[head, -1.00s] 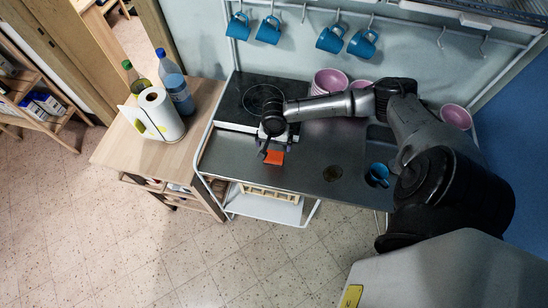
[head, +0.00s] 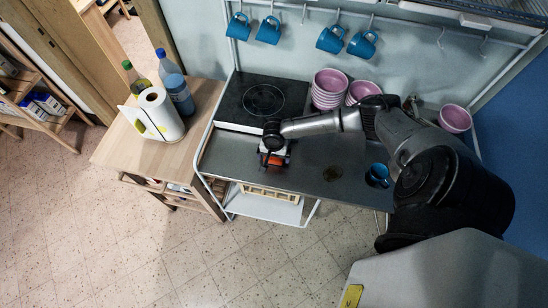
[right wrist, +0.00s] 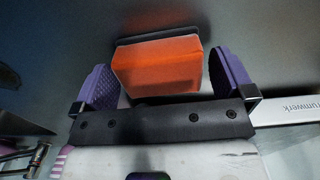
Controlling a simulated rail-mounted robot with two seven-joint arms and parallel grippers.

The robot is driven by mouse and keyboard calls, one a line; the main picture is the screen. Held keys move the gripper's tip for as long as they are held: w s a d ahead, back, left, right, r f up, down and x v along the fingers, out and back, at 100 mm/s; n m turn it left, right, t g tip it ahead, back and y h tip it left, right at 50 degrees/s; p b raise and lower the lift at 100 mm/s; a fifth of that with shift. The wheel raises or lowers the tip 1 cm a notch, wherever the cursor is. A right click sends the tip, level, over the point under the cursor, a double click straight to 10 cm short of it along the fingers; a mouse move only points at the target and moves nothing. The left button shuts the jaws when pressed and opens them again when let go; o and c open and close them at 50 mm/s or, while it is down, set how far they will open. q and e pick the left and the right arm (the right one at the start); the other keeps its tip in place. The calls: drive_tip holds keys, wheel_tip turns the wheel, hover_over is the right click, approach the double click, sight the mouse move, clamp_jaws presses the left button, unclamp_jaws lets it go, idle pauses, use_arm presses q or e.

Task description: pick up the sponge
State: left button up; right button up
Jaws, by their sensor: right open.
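The orange sponge (right wrist: 158,66) with a dark grey layer along its far edge lies on the dark metal counter (head: 230,155). In the head view only a little of the sponge (head: 280,160) shows, mostly hidden under my right gripper (head: 272,158). In the right wrist view my right gripper (right wrist: 166,85) is open, with one purple finger on each side of the sponge and a gap to it on both sides. The sponge is between or just ahead of the fingertips. My left gripper is not in view.
A black cooktop (head: 262,100) is behind the gripper. Pink bowls (head: 328,88) stand at the back and a blue mug (head: 377,175) is to the right. A paper towel roll (head: 160,114) and bottles (head: 178,95) stand on the wooden cabinet at left.

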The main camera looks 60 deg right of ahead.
drive_tip(key=c, duration=0.8)
drive_tip(key=shift+o, duration=0.2)
drive_tip(key=shift+r, duration=0.15)
drive_tip(key=shift+r, duration=0.25)
drive_tip(key=r, duration=0.3)
drive_tip(key=shift+s+d+r, duration=0.15)
drive_tip(key=shift+s+r, duration=0.2)
drive_tip(key=s+d+r, duration=0.2)
drive_tip(key=s+r, duration=0.4)
drive_tip(key=s, duration=0.4)
drive_tip(key=shift+s+d+r+p, duration=0.25)
drive_tip(key=shift+s+d+p, duration=0.05)
drive_tip(key=shift+d+p, duration=0.05)
